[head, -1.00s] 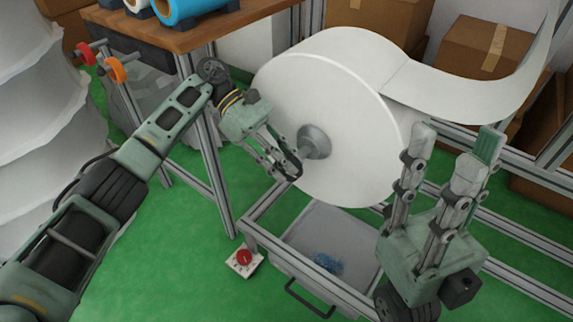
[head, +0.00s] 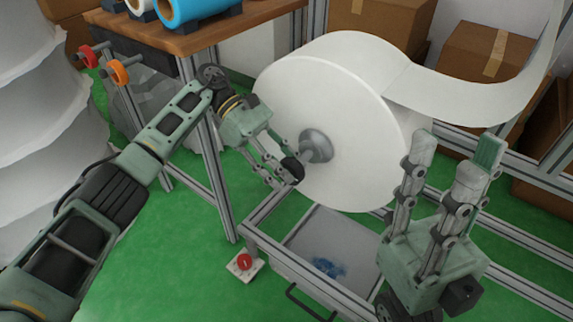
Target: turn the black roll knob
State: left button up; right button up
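The large white roll (head: 345,110) stands upright in the middle of the head view, with a grey conical hub (head: 318,146) on its near face. The black roll knob (head: 292,169) sticks out from the hub to the lower left. My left gripper (head: 283,168) is at the knob, its fingers spread with the knob between or just beyond their tips. Whether any finger touches it is hard to tell. My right gripper (head: 452,162) is open and empty, pointing up at the right, apart from the roll.
A metal frame (head: 300,262) with a grey bin (head: 325,235) stands below the roll. A red button box (head: 244,263) is on the green floor. A wooden table (head: 215,32) is at upper left, with cardboard boxes (head: 480,65) behind.

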aim_at(287, 161)
pick_arm(q)
jog(key=shift+d+r, duration=0.1)
jog(key=shift+r, duration=0.05)
jog(key=shift+w+r, duration=0.1)
jog(key=shift+r, duration=0.2)
notch_tip(287, 161, up, 9)
jog(key=shift+r, duration=0.1)
dwell(0.4)
